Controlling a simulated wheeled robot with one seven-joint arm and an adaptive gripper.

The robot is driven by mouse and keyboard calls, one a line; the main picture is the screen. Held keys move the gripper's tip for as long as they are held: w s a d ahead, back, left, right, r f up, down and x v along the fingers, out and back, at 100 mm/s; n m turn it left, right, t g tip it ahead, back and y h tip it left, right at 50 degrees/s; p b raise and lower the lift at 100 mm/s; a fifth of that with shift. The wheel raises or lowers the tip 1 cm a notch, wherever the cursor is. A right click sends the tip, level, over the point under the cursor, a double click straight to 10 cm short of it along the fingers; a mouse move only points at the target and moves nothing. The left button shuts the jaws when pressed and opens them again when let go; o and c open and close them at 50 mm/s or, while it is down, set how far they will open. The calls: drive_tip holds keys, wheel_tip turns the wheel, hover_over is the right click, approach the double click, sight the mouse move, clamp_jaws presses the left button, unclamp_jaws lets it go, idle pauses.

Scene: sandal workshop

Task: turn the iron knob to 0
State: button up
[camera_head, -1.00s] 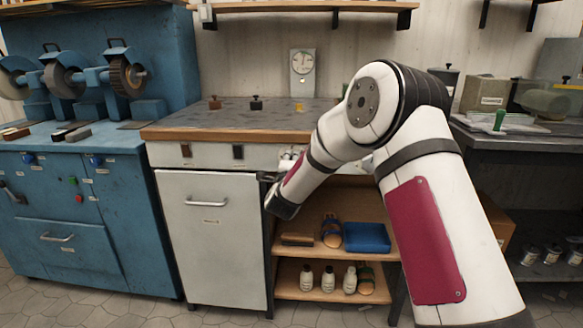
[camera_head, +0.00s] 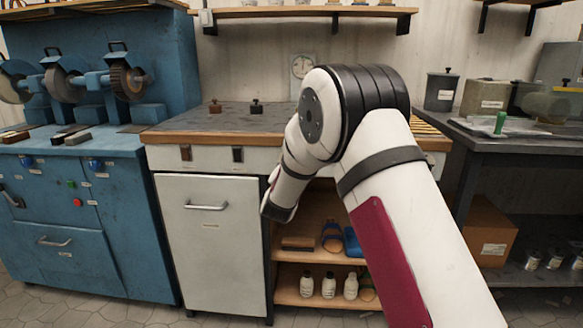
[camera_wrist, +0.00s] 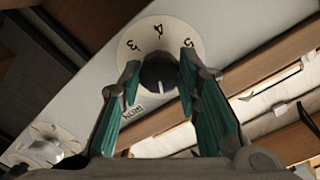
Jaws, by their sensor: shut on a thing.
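In the wrist view, the dark round iron knob (camera_wrist: 157,70) sits on a white dial (camera_wrist: 129,48) on a pale panel. The numbers 3, 4 and 5 show around it, and a label reading IRON (camera_wrist: 132,109) is beside it, upside down. A light mark on the knob points down in the picture, away from the 4. My gripper (camera_wrist: 160,62) has its green-padded fingers on either side of the knob, shut on it. In the head view my arm hides the gripper and the knob.
Another white dial (camera_wrist: 45,148) is at the wrist view's lower left. In the head view, the workbench (camera_head: 215,138) stands between the blue grinding machine (camera_head: 60,215) and a dark table (camera_head: 500,150). Shelves with bottles (camera_head: 328,285) are below.

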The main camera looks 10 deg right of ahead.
drive_tip(key=n+p, duration=0.1)
drive_tip(key=n, duration=0.4)
drive_tip(key=shift+n, duration=0.3)
idle(0.4)
drive_tip(key=o, duration=1.1)
drive_tip(key=shift+o, duration=0.2)
drive_tip(key=v, duration=1.2)
drive_tip(key=shift+f, duration=0.2)
drive_tip(key=shift+r, duration=0.1)
